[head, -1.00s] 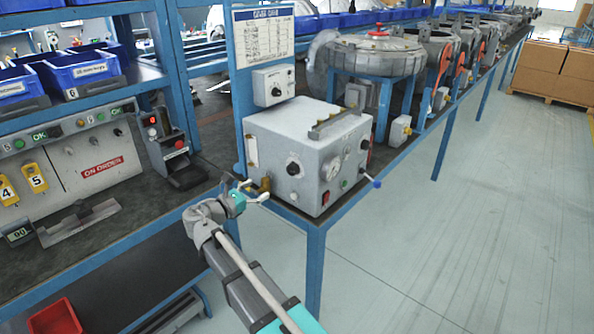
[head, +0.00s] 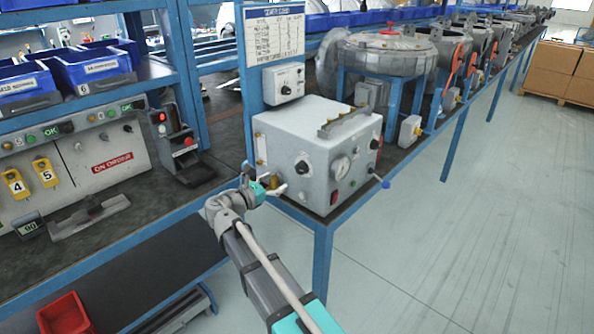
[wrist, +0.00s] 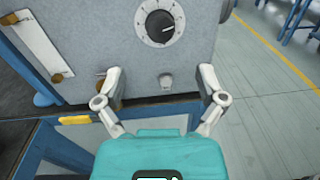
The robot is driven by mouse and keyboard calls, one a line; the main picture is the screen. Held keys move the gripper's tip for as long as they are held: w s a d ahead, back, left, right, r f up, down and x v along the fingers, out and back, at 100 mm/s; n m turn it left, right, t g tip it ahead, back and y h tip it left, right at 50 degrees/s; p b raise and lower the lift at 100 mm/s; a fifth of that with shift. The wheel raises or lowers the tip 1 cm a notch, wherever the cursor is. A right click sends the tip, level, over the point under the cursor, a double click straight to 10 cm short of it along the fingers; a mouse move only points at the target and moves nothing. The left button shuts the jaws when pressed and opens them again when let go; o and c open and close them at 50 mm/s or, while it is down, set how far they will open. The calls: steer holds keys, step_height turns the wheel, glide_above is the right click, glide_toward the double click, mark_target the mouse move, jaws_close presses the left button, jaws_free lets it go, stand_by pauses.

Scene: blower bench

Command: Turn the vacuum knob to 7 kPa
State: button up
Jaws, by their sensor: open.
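A grey box (head: 280,165) stands on the bench corner. Its front carries a black knob (head: 302,167), a round gauge (head: 341,168) and a second dark knob (head: 374,144). In the wrist view, a black knob (wrist: 160,22) with a white pointer mark sits on a pale scale ring at the top; its numbers are too small to read. My gripper (head: 272,190) is at the lower left of the box front. In the wrist view, my gripper (wrist: 160,84) is open and empty, its fingers below the knob and apart from it. The gauge reading is not legible.
A red switch (head: 334,197) and a blue-tipped lever (head: 384,184) are on the box's right side. A handheld-device stand (head: 184,150) is at left. The aisle floor (head: 440,250) is clear.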

mark_target(299, 169)
steer(key=x, duration=0.9)
steer(key=shift+w+d, duration=0.15)
steer(key=c, duration=1.1)
steer(key=shift+c, duration=0.2)
steer(key=shift+m, duration=0.4)
steer(key=o, duration=1.1)
steer(key=shift+o, duration=0.2)
